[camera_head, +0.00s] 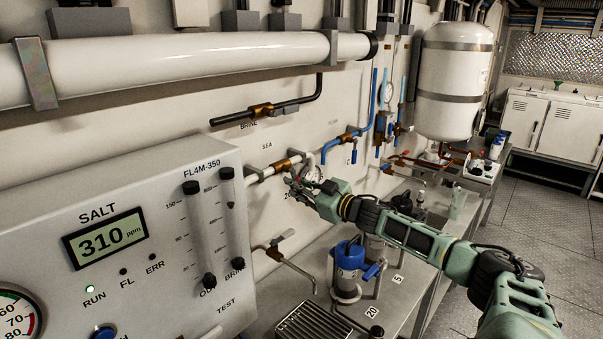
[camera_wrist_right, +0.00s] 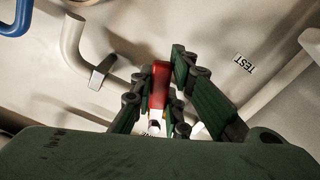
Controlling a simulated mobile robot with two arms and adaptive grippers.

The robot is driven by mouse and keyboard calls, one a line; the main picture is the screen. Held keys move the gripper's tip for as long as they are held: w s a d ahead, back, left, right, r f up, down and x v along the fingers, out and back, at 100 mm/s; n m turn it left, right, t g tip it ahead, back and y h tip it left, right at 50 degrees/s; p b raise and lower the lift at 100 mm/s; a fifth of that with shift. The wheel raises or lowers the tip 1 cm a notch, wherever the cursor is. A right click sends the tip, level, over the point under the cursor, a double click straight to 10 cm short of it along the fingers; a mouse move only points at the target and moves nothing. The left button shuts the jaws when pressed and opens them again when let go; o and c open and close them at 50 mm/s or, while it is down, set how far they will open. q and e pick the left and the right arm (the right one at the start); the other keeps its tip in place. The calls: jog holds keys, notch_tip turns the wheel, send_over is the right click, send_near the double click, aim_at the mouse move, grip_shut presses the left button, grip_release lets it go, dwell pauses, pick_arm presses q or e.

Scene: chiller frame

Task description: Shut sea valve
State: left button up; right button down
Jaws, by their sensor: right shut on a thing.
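The sea valve (camera_head: 287,163) is a brass fitting on a white pipe below the SEA label on the wall panel. My right gripper (camera_head: 298,186) is at the valve, just below its brass body, and covers most of the handle in the head view. In the right wrist view, a red valve handle (camera_wrist_right: 158,88) with a pale tip lies between the two green fingers, which are shut on it. The handle's exact angle to the pipe is hard to tell. My left gripper is not in view.
A grey panel with a SALT display (camera_head: 105,238) reading 310 ppm stands to the left. A blue-topped unit (camera_head: 349,256) stands on the bench below my right arm. Blue pipes (camera_head: 345,140) with valves run to the right. A white tank (camera_head: 453,85) is farther right.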

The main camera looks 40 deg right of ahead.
jog(key=shift+s+a+f+m+p, duration=0.1)
jog(key=shift+a+m+p, duration=0.35)
jog(key=shift+m+p, duration=0.45)
jog(key=shift+w+a+f+m+p, duration=0.1)
jog(key=shift+a+m+p, duration=0.4)
jog(key=shift+m+p, duration=0.45)
jog(key=shift+s+a+f+m+p, duration=0.1)
jog(key=shift+a+m+p, duration=0.35)
jog(key=shift+m+p, duration=0.45)
jog(key=shift+a, duration=0.1)
jog(key=c, duration=1.9)
grip_release()
jog(key=shift+o, duration=1.1)
jog(key=shift+a, duration=0.1)
jog(key=s+d, duration=0.1)
jog(key=s, duration=1.1)
